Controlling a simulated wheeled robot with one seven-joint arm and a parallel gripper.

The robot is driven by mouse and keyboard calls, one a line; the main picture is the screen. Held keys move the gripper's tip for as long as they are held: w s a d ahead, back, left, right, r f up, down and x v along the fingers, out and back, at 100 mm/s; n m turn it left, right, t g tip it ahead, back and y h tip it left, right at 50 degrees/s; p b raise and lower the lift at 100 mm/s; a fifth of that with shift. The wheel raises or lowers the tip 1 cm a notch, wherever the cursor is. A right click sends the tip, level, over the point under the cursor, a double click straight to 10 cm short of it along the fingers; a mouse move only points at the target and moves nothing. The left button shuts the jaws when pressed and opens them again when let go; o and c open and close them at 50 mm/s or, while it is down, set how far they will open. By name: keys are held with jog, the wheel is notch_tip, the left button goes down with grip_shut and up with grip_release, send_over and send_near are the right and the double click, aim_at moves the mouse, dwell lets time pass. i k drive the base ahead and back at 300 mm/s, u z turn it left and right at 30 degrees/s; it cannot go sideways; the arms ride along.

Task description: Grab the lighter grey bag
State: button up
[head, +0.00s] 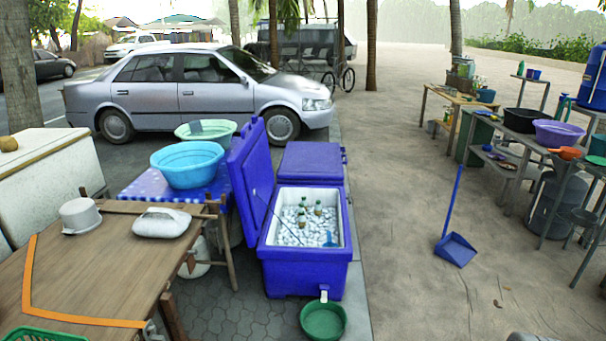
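A light grey, pillow-shaped bag (161,222) lies on the wooden table (95,268) at the left, near its far right edge. It has a small darker mark on top, and nothing seems to cover it. A pale, round, pot-like item (80,215) stands to its left; I cannot tell whether it is a bag. No other clear grey bag shows.
A blue cooler (303,271) with ice and bottles stands right of the table, its lid open. A green bowl (323,320) and a blue dustpan (455,249) are on the ground. Cluttered tables line the right. The middle ground is largely clear.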

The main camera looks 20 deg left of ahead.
aim_at(155, 222)
jog(key=u, duration=0.2)
jog(key=i, duration=1.35)
jog(key=u, duration=1.6)
jog(key=i, duration=0.95)
jog(key=u, duration=1.1)
jog(key=i, duration=0.65)
jog(key=z, duration=0.05)
